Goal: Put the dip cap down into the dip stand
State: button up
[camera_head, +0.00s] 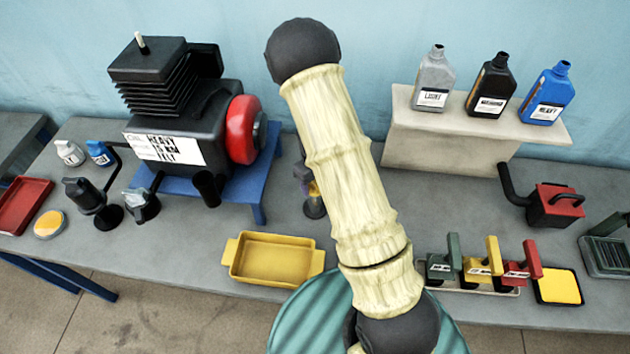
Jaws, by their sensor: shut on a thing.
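My pale, ribbed arm (345,170) with dark round joints fills the middle of the view. I cannot make out my gripper; the arm seems to hide it. A small dark piece with purple and yellow on it (305,178) shows at the arm's left edge. Just below it is a small dark round-based holder (315,208) on the bench, partly covered by the arm. These may be the dip cap and the dip stand, but I cannot tell for sure, nor whether they touch.
The black engine (180,110) with a red disc stands on a blue stand (262,175) to the left. A yellow tray (275,258) lies at the bench's front edge. Green, yellow and red handled blocks (482,268) sit front right. Three bottles (490,85) stand on a raised shelf (440,135).

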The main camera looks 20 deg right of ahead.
jog(key=shift+f, duration=0.25)
jog(key=o, duration=1.3)
jog(key=shift+c, duration=0.2)
notch_tip(320, 180, up, 17)
jog(key=b, duration=0.1)
jog(key=shift+r, duration=0.2)
